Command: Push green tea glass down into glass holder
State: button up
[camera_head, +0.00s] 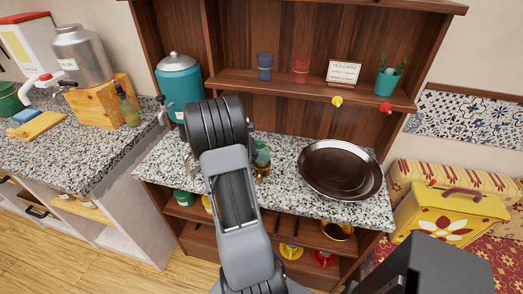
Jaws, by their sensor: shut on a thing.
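The green tea glass (262,150) shows just right of my arm, above the granite counter. Its left part is hidden by my arm. A small gold-brown piece, which looks like the glass holder (263,169), is directly below it. I cannot tell how deep the glass sits in it. My gripper is hidden behind my own arm links, so its fingers and their contact with the glass do not show.
A dark pan (341,171) lies right of the glass on the counter (295,201). A teal dispenser (179,83) stands at the back left. The shelf (225,80) above holds a blue cup (265,67), a red cup (301,68), a sign (343,72) and a plant pot (386,82).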

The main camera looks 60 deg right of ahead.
jog(key=shift+f+b, duration=0.85)
jog(key=shift+f, duration=0.55)
jog(key=o, duration=1)
jog(key=shift+o, duration=0.2)
jog(key=v, duration=1.3)
jog(key=shift+w+a+b, duration=0.3)
jog(key=shift+b, duration=0.1)
